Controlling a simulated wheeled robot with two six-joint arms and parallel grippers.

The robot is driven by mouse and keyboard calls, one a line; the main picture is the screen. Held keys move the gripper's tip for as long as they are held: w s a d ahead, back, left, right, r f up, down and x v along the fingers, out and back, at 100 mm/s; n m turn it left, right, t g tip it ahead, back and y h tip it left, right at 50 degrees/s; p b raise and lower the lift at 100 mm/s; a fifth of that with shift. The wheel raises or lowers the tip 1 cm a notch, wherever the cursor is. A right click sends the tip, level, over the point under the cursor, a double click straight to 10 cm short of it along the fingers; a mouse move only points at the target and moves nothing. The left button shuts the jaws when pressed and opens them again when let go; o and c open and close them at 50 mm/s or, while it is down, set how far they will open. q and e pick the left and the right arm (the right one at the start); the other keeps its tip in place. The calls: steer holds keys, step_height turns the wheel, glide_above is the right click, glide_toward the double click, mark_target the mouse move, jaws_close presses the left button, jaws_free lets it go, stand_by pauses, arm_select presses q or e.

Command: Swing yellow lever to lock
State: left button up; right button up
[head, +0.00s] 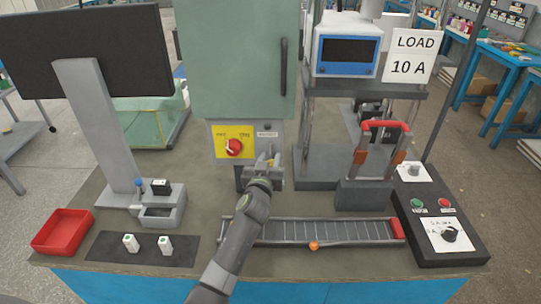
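A yellow plate (221,143) with small lettering is on the front of the green cabinet (238,55). A round red knob (233,147) with a pale pointer sits on the plate. No clearly yellow lever shows. My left gripper (266,163) is just right of the plate, in front of a grey fitting below the cabinet. It partly hides that fitting. The fingers are small and blend with the grey parts, so their opening and any contact are unclear. My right gripper is not in view.
A long slotted rail (320,232) with an orange knob (314,246) lies right of my arm. A red-handled switch (385,126) and a control box (440,215) stand farther right. A monitor (90,50), red tray (63,231) and dark mat (105,246) are left.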

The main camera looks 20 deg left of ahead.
arm_select(q)
steer(key=shift+s+r, duration=0.1)
steer(key=shift+c, duration=0.3)
jaws_close()
steer(key=m+p, duration=0.3)
steer(key=shift+s+a+r+g, duration=0.2)
steer(key=shift+a+g, duration=0.1)
steer(key=shift+a, duration=0.1)
steer(key=m+p, duration=0.2)
steer(key=m, duration=0.1)
steer(key=shift+a+r+g+y+p, duration=0.25)
steer(key=shift+a+g+y+p, duration=0.05)
steer(key=shift+a+g+p, duration=0.1)
steer(key=m, duration=0.1)
steer(key=m+p, duration=0.2)
steer(key=shift+s+a+r+m, duration=0.15)
steer(key=shift+a+r+m, duration=0.1)
steer(key=shift+r+m, duration=0.05)
steer(key=shift+a+r+m+g+y+p, duration=0.15)
steer(key=shift+m+g+y+p, duration=0.25)
steer(key=shift+m, duration=0.3)
steer(key=shift+a+r+m+g+y+p, duration=0.1)
steer(key=shift+r+m+y+p, duration=0.1)
steer(key=shift+m+p, duration=0.4)
steer(key=shift+m, duration=0.3)
